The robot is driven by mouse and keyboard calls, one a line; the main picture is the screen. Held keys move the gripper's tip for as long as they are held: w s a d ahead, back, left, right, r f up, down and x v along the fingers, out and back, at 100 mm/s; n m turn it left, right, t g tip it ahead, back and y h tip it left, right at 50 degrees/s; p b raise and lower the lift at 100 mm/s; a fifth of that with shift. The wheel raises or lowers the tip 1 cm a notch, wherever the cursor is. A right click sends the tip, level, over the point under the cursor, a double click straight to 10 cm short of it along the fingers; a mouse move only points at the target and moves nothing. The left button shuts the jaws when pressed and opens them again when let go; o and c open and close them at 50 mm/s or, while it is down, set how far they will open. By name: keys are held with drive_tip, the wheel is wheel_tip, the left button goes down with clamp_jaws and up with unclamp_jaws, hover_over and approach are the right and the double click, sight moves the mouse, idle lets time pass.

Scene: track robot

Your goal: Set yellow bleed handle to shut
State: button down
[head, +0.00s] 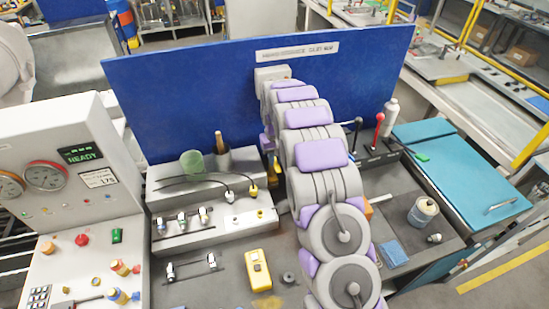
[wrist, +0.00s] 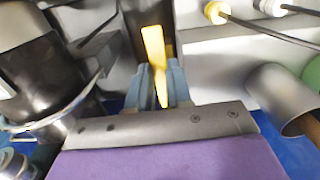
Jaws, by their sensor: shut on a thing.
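The yellow bleed handle (wrist: 154,45) is a flat yellow lever. In the wrist view it runs between the two blue-grey fingers of my gripper (wrist: 158,85), which are shut on it. In the head view my arm hides most of this spot, and a bit of yellow (head: 272,178) shows just left of the arm near the blue panel. I cannot tell the handle's exact angle on its valve.
A grey stepped block (head: 215,215) with black cables and connectors stands left of my arm. Red and black levers (head: 378,132) and a white bottle (head: 391,112) stand to the right. A yellow meter (head: 257,270) lies in front.

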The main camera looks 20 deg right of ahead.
drive_tip(key=c, duration=1)
unclamp_jaws()
wheel_tip(320, 180, up, 17)
drive_tip(key=shift+w+r+p, duration=0.1)
drive_tip(key=shift+r+p, duration=0.05)
drive_tip(key=shift+p, duration=0.15)
drive_tip(key=s+a+r+b, duration=0.2)
drive_tip(key=s, duration=0.9)
drive_tip(key=s+a+r+b, duration=0.1)
drive_tip(key=s+a+b, duration=0.1)
drive_tip(key=s, duration=0.9)
drive_tip(key=shift+g, duration=0.9)
drive_tip(key=s+a+f+b, duration=0.1)
drive_tip(key=s+f, duration=0.2)
drive_tip(key=s, duration=0.6)
drive_tip(key=s+a+f+b, duration=0.1)
drive_tip(key=s+f, duration=0.2)
drive_tip(key=s, duration=0.6)
drive_tip(key=s+f+b, duration=0.2)
drive_tip(key=s+f, duration=0.1)
drive_tip(key=s, duration=0.6)
drive_tip(key=shift+s+a, duration=0.15)
drive_tip(key=shift+a, duration=0.25)
